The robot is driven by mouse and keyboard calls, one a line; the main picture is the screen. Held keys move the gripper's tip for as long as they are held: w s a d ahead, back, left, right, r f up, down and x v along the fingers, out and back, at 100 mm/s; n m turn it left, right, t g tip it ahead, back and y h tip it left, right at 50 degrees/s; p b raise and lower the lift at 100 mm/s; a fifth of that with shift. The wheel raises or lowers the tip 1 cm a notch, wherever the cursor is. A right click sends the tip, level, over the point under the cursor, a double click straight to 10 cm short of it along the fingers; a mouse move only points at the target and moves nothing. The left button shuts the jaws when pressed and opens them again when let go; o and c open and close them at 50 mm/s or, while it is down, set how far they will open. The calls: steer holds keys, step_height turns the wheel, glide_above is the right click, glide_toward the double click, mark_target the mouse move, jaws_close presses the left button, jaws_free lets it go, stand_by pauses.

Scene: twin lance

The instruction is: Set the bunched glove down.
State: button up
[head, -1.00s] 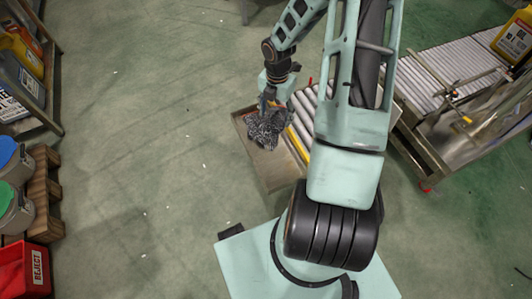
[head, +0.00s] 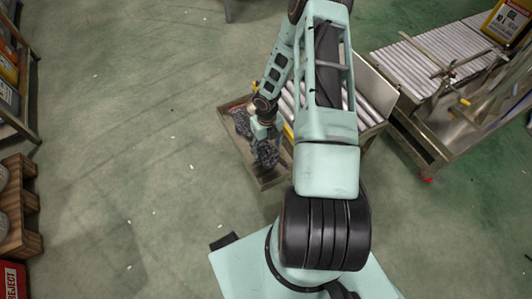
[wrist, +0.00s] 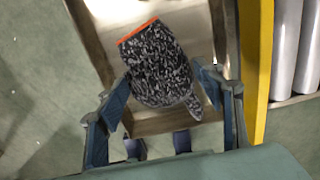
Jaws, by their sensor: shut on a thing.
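The bunched glove (wrist: 160,65) is speckled black and grey with an orange cuff edge. In the wrist view it lies between the two blue-grey fingers of my gripper (wrist: 163,93), which are shut on it. The tray floor (wrist: 195,22) shows behind the glove in the wrist view. I cannot tell whether the glove touches it.
A yellow rail (wrist: 257,60) and rollers (wrist: 286,45) run along the tray's right side. A second roller conveyor (head: 425,60) stands right. A dark patch (head: 240,122) in the tray is unclear. A wooden pallet (head: 20,205) and red reject bin (head: 12,280) stand left.

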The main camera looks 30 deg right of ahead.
mark_target(267, 152)
steer(key=shift+f+b, duration=0.5)
steer(key=shift+f, duration=1.25)
steer(key=shift+f, duration=0.1)
steer(key=o, duration=1.2)
steer(key=shift+c, duration=0.2)
step_height(267, 152, up, 12)
steer(key=p, duration=0.4)
